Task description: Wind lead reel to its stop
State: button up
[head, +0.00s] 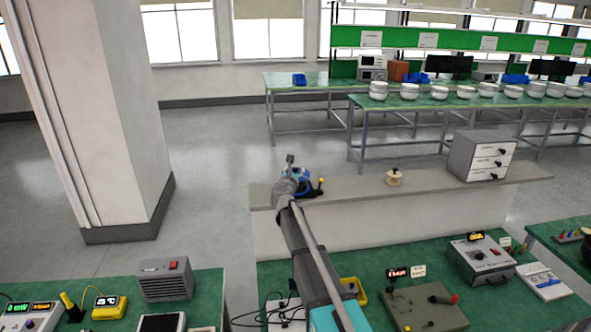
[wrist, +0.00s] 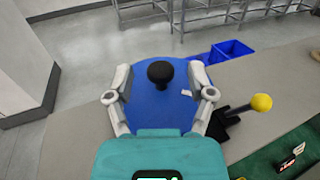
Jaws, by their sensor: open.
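A blue disc (wrist: 158,100) with a black knob (wrist: 160,72), which looks like the lead reel, lies under my gripper (wrist: 160,75) in the wrist view. My gripper is open, with one finger on each side of the knob and space between. I cannot tell whether the fingertips reach down to the knob's height. In the head view the blue reel (head: 304,175) sits on the grey ledge (head: 350,188), partly hidden by my arm and gripper (head: 290,170). A lever with a yellow ball (wrist: 261,103) rises from a black base just right of the disc.
A cream spool (head: 393,177) and a grey drawer cabinet (head: 478,156) stand farther right on the ledge. Green benches with instruments lie in front. The ledge between reel and spool is clear.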

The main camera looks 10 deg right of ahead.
jog(key=shift+x, duration=0.85)
grip_shut()
